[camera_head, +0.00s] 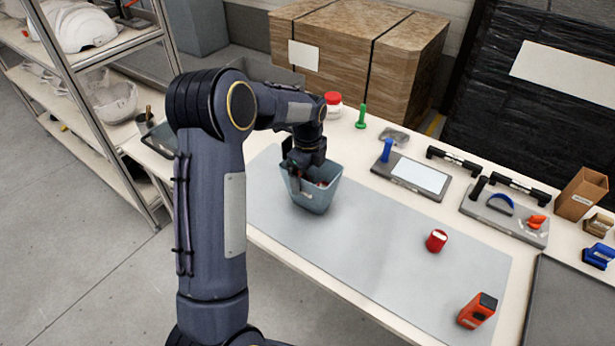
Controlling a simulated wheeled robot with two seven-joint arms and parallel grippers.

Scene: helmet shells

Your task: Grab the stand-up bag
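My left arm reaches over the bench, with its gripper (304,178) at the mouth of a grey-blue open bin (312,198). The fingers are dark, small and partly hidden by the bin and wrist, so their opening is unclear. Something reddish shows inside the bin, too small to identify. No item is clearly recognisable as a stand-up bag. A brown upright package (581,194) stands at the far right of the bench, well away from the gripper; it looks more like a carton. My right gripper is out of view.
A grey mat (385,250) covers the bench front, holding a red can (436,241) and an orange device (477,311). Trays with tools (411,176) line the back, beside a green-handled item (361,117) and a red-lidded jar (333,104). Shelves with white helmet shells (80,25) stand left.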

